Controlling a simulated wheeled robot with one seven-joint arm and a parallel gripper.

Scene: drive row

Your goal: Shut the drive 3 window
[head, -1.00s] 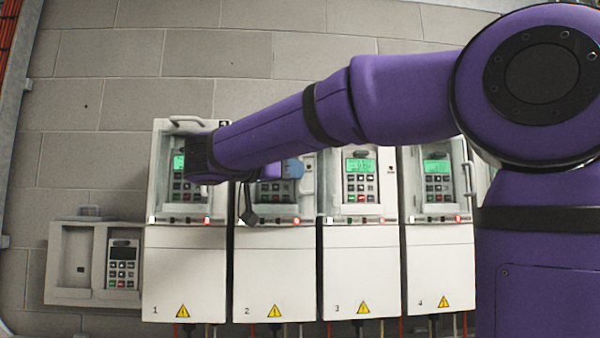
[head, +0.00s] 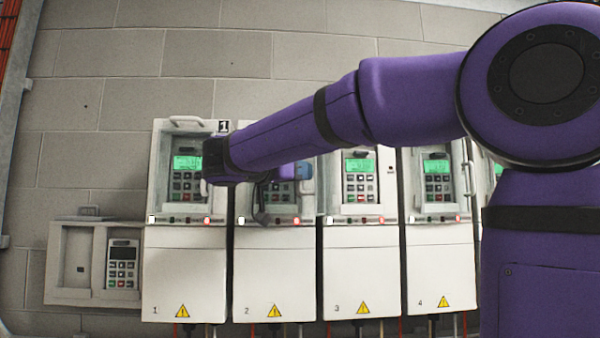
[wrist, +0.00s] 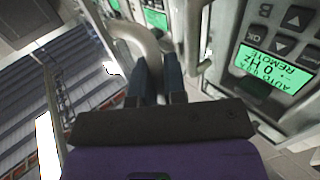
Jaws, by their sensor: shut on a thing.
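Drive 3 (head: 361,265) stands third in the row, its keypad (head: 360,180) lit green and seen clearly. Its window appears swung open to the left, toward the front of drive 2, with a pale handle (head: 308,182) on its free edge. My gripper (head: 304,170) is at that handle, partly hidden by my arm. In the wrist view my dark fingers (wrist: 158,75) are shut on the curved grey handle (wrist: 139,37). The pane itself is hard to make out. A lit keypad display (wrist: 273,70) is close on the right.
Drive 1 (head: 185,265), drive 2 (head: 273,265) and drive 4 (head: 440,260) stand close beside drive 3. Drive 4 has a handle (head: 469,178) on its right edge. A small unlit panel (head: 90,265) hangs at the far left. The wall above is bare.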

